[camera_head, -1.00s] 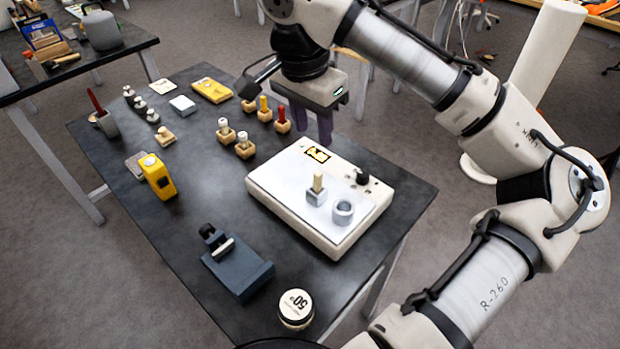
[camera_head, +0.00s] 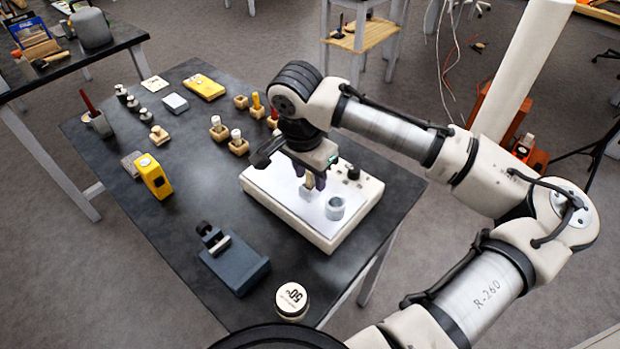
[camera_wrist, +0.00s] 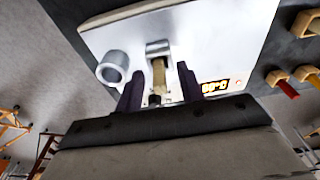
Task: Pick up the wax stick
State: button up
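A short tan stick (camera_head: 309,181), which looks like the wax stick, stands in a small metal holder on the white hot plate (camera_head: 283,205). In the wrist view the stick (camera_wrist: 159,72) points from the metal holder (camera_wrist: 158,48) toward my gripper. My gripper (camera_wrist: 159,88) is open, with one dark finger on each side of the stick and a gap visible on both sides. In the head view my gripper (camera_head: 310,178) is low over the hot plate and partly hides the stick and holder.
A metal ring-shaped cup (camera_head: 335,208) stands close beside the holder on the plate. Wooden blocks with white-topped pegs (camera_head: 237,142) and coloured sticks stand behind to the left. A dark blue vise-like tool (camera_head: 235,262), a yellow device (camera_head: 153,176) and a round tin (camera_head: 292,300) lie elsewhere on the table.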

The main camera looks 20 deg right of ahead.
grip_shut()
dwell(0.4)
